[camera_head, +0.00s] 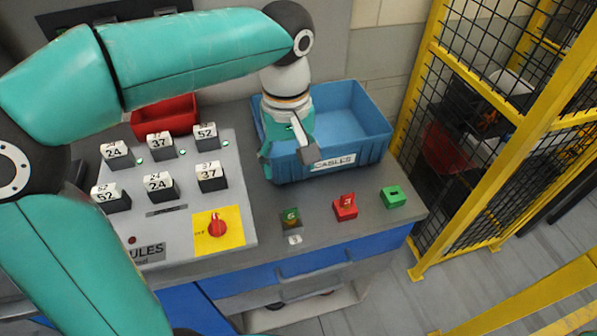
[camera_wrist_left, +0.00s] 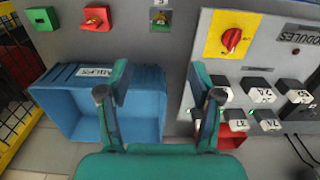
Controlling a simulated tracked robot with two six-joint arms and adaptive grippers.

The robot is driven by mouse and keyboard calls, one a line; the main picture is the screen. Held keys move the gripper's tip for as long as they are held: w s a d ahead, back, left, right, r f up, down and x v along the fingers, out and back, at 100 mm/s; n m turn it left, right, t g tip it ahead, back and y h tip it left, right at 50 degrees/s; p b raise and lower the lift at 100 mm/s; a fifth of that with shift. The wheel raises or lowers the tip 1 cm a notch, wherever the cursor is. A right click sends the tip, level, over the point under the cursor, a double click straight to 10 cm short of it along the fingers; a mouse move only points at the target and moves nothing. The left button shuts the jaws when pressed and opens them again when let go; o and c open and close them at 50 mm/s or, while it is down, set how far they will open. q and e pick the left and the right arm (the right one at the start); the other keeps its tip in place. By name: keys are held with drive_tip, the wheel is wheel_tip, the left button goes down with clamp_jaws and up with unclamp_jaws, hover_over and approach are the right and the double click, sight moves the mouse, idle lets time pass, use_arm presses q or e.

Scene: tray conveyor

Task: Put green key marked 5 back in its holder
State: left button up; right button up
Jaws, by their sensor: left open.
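The green key marked 5 (camera_head: 291,215) stands at the front of the grey worktop, in what looks like a dark, brassy base. A small white label (camera_head: 295,239) lies in front of it.
A red key marked 3 (camera_head: 345,206) stands in a red base between the two green pieces. The blue bin (camera_head: 376,140) is behind. A sloped panel (camera_head: 190,222) with several numbered blocks and a red knob is left. A yellow fence (camera_head: 430,170) is right.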

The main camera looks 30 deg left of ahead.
sight(291, 210)
use_arm(q)
wheel_tip(291, 210, down, 17)
drive_tip(key=shift+s+r, duration=0.1)
drive_tip(key=shift+r, duration=0.1)
idle(0.3)
clamp_jaws()
drive_tip(key=shift+r, duration=0.15)
drive_tip(key=shift+r, duration=0.1)
drive_tip(key=shift+r+p, duration=1.2)
drive_tip(key=shift+r, duration=0.4)
drive_tip(key=shift+r+p, duration=1.35)
drive_tip(key=shift+r, duration=0.7)
